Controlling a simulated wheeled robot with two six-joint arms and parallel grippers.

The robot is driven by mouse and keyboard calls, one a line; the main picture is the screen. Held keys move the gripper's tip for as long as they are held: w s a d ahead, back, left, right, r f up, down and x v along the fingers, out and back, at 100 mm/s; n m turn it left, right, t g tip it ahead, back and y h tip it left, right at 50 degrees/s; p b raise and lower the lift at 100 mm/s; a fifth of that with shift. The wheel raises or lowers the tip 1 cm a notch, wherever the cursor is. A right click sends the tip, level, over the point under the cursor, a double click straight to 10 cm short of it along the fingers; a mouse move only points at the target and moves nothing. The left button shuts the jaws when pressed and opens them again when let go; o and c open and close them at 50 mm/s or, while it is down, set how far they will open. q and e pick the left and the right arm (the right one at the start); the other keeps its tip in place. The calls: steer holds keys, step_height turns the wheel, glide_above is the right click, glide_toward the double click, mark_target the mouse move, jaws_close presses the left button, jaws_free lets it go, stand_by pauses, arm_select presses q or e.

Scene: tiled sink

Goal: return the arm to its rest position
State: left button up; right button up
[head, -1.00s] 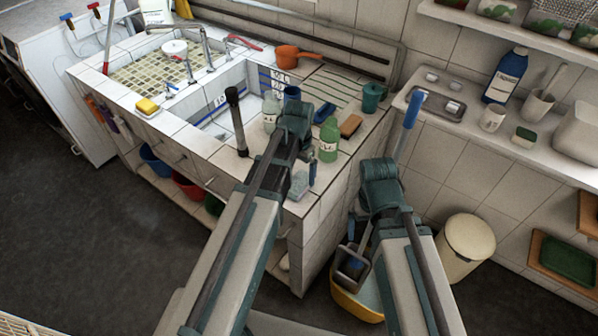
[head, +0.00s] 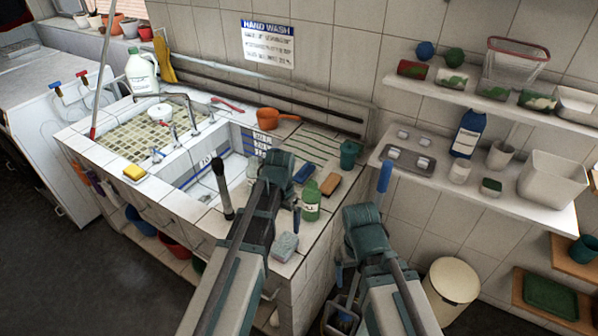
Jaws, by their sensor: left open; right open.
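My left arm reaches from the bottom edge over the near sink rim. Its gripper (head: 280,172) is above the counter, left of a green bottle (head: 311,202) and beyond a grey sponge (head: 285,247). Its jaws are mostly hidden behind the wrist; it is open, with nothing seen in it. My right arm comes up from the bottom, right of the sink block. Its gripper (head: 362,228) is open, in front of the block's right side, with its fingers mostly hidden. A blue handle (head: 384,176) stands up just behind it.
A dark upright handle (head: 222,185) stands left of my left arm. A blue brush (head: 304,173), a brown block (head: 330,183) and a teal mug (head: 349,154) are on the counter. A wall shelf (head: 470,181) and a cream bin (head: 452,284) are right. Floor at left is clear.

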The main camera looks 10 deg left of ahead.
mark_target(284, 244)
arm_select(q)
step_height(284, 244, down, 12)
steer(key=b, duration=1.2)
steer(key=shift+f, duration=0.1)
arm_select(e)
step_height(284, 244, down, 12)
